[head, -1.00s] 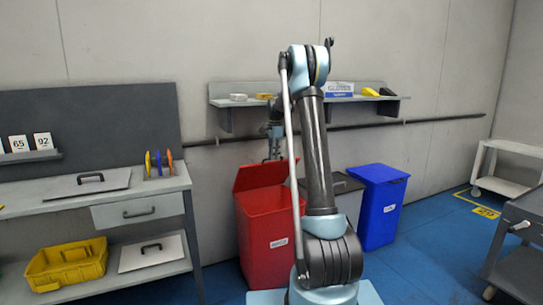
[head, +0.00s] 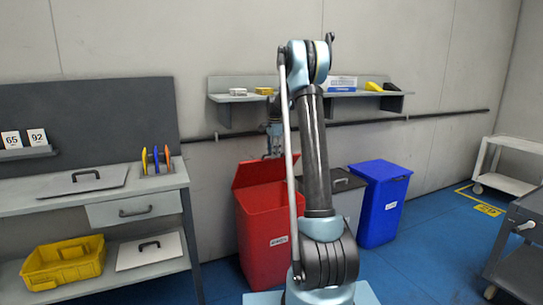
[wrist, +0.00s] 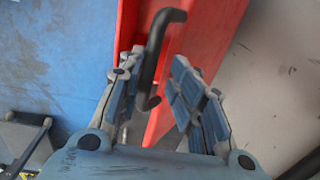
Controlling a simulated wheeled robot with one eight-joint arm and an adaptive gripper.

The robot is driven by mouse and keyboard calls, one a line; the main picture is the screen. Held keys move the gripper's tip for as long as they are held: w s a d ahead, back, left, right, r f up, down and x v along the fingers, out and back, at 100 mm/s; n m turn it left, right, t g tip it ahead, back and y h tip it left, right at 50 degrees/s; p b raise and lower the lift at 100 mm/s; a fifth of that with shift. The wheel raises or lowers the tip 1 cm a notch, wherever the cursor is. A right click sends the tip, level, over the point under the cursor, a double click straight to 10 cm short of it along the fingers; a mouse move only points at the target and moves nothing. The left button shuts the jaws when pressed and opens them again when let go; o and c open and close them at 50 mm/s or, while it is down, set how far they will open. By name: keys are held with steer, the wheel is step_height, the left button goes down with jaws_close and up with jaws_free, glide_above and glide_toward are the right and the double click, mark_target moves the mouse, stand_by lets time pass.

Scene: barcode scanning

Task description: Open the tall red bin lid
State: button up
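The tall red bin (head: 268,235) stands against the back wall, partly behind my arm. Its red lid (head: 259,172) is raised and tilted up at the back in the head view. My gripper (head: 272,150) is at the lid's upper edge, small and partly hidden there by my arm. In the wrist view, the red lid (wrist: 190,40) carries a black bar handle (wrist: 152,62). My gripper (wrist: 155,85) has its two fingers spread apart, with the handle between them. The right finger is clear of the handle; the left one lies close beside it, and contact cannot be told.
A blue bin (head: 383,205) and a grey bin (head: 345,200) stand to the right. A wall shelf (head: 225,98) hangs above. A workbench (head: 60,202) is at left, and a grey cart (head: 525,230) is at right. Blue floor is free at front right.

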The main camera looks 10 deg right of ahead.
step_height(320, 180, up, 7)
stand_by(0.4)
steer(key=shift+s, duration=0.15)
